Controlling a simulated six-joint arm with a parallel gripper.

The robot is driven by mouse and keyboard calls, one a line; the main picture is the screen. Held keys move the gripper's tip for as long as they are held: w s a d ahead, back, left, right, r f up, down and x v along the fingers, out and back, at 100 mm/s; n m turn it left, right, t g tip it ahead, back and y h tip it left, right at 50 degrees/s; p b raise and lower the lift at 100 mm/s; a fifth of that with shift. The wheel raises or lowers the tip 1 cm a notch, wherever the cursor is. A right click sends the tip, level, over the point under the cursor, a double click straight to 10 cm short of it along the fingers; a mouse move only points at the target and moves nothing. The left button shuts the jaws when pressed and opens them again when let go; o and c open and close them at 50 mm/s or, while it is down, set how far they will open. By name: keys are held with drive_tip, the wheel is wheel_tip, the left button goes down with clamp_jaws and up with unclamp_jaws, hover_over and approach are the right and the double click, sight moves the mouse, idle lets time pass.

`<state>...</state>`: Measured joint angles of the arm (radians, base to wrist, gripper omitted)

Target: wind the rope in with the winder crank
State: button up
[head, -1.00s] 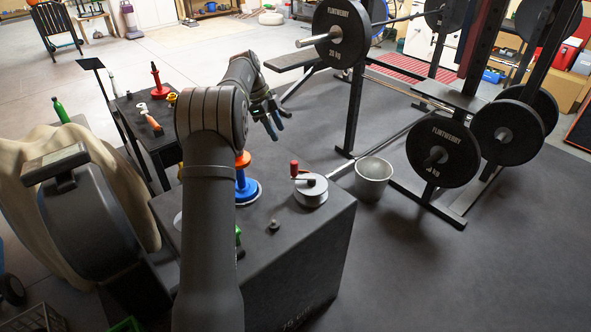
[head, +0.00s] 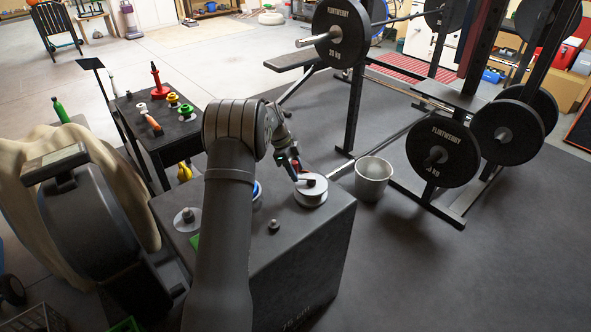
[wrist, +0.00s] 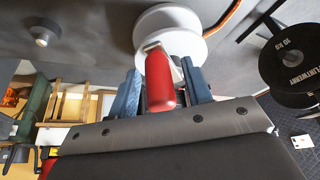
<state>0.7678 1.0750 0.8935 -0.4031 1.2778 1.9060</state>
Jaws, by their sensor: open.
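The winder (head: 311,191) is a low silver drum on top of the dark box, with a crank arm and an upright red handle. In the wrist view the pale drum (wrist: 165,30) lies just beyond the red crank handle (wrist: 160,80). My gripper (head: 289,164) is at the handle. Its blue fingers (wrist: 160,92) are open, one on each side of the handle; I cannot tell whether either touches it. An orange cord (wrist: 224,17), seemingly the rope, runs off from the drum's edge. My gripper partly hides the handle in the head view.
A grey bucket (head: 373,180) stands on the floor right of the box (head: 310,250). A small knob (head: 274,225) and a grey disc with a post (head: 187,220) are on the box. The weight rack (head: 440,150) stands farther right. A side table (head: 160,125) holds coloured items.

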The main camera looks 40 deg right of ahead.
clamp_jaws()
drive_tip(key=shift+d, duration=0.1)
idle(0.3)
drive_tip(key=shift+w+d+m+y, duration=0.2)
drive_tip(key=shift+w+d+m, duration=0.05)
drive_tip(key=shift+m, duration=0.4)
drive_tip(key=shift+w+d+m+y, duration=0.2)
drive_tip(key=shift+m, duration=0.45)
drive_tip(key=m, duration=0.1)
drive_tip(key=d+m+y, duration=0.1)
drive_tip(key=m, duration=0.1)
drive_tip(key=shift+w+d+m+g, duration=0.3)
drive_tip(key=shift+w, duration=0.05)
drive_tip(key=shift+w+d+m+y, duration=0.1)
drive_tip(key=shift+d+m+y, duration=0.4)
drive_tip(key=shift+m, duration=0.55)
drive_tip(key=shift+d+m+y, duration=0.5)
drive_tip(key=shift+m, duration=0.55)
drive_tip(key=shift+d+m, duration=0.1)
drive_tip(key=shift+m, duration=0.2)
